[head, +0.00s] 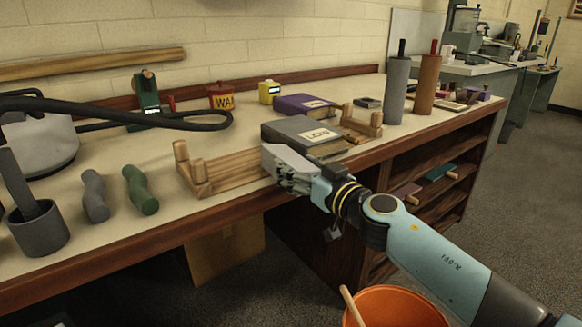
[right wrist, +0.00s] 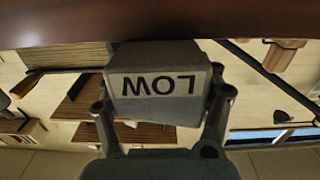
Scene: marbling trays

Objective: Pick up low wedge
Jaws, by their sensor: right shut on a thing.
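My right gripper (head: 284,168) reaches in from the front right and is shut on the wedge. The gripper also shows in the right wrist view (right wrist: 163,108), with a finger on each side of the block. I cannot tell whether the wedge touches the bench top. My left gripper is not in view.
A wooden cradle (head: 232,172) stands just left of the wedge. A purple block (head: 304,104) lies behind it, and a small wooden stand (head: 362,122) is to its right. Grey (head: 397,90) and brown (head: 428,85) rollers stand farther right. An orange bucket (head: 395,308) is below.

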